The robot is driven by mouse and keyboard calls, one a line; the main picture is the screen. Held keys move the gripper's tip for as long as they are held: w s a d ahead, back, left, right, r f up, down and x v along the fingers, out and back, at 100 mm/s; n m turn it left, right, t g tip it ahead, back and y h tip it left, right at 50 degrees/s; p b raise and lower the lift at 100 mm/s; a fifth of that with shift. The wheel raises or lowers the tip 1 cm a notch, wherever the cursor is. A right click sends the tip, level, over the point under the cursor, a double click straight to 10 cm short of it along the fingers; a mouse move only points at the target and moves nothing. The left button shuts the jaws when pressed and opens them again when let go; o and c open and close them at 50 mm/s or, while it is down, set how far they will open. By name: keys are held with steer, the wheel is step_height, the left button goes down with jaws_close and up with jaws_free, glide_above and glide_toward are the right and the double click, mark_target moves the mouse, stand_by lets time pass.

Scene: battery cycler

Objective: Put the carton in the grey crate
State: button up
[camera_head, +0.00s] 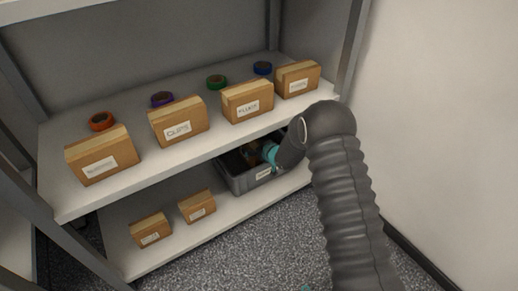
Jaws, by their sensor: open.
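The grey crate (245,183) stands on the lower shelf at the right, with a white label on its front. My arm reaches in from the right, and my gripper (262,155), with a teal band, is at the crate's opening, open. Two small labelled cartons stand on the lower shelf left of the crate, one at far left (150,231) and one nearer (197,207).
The upper shelf (75,201) overhangs the crate closely. It holds several larger cartons, one labelled CLIPS (178,122), and tape rolls, including an orange one (102,121). A shelf post (354,50) and white wall (440,120) stand at the right. Carpet in front is clear.

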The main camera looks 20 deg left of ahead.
steer(key=v, duration=1.2)
steer(key=shift+p, duration=0.45)
steer(key=d+r+m+t+h, duration=0.2)
steer(key=d+r+m+h, duration=0.15)
steer(key=d+r, duration=0.95)
steer(key=s+d+r+m+h, duration=0.2)
steer(key=s+d+r+h, duration=0.25)
steer(key=d+r, duration=0.5)
steer(key=s+d+r+m+g+h, duration=0.1)
steer(key=s+d+r, duration=0.25)
steer(key=s, duration=0.45)
steer(key=s+d+r+m+g+h, duration=0.1)
steer(key=s+d+r+m, duration=0.2)
steer(key=s, duration=0.4)
steer(key=s+d+g, duration=0.2)
steer(key=s+d, duration=0.1)
steer(key=s, duration=1.3)
steer(key=shift+s+d+r+y, duration=0.15)
steer(key=shift+s+r+y, duration=0.15)
steer(key=shift+r, duration=0.1)
steer(key=shift+r+m, duration=0.1)
steer(key=shift+m, duration=0.15)
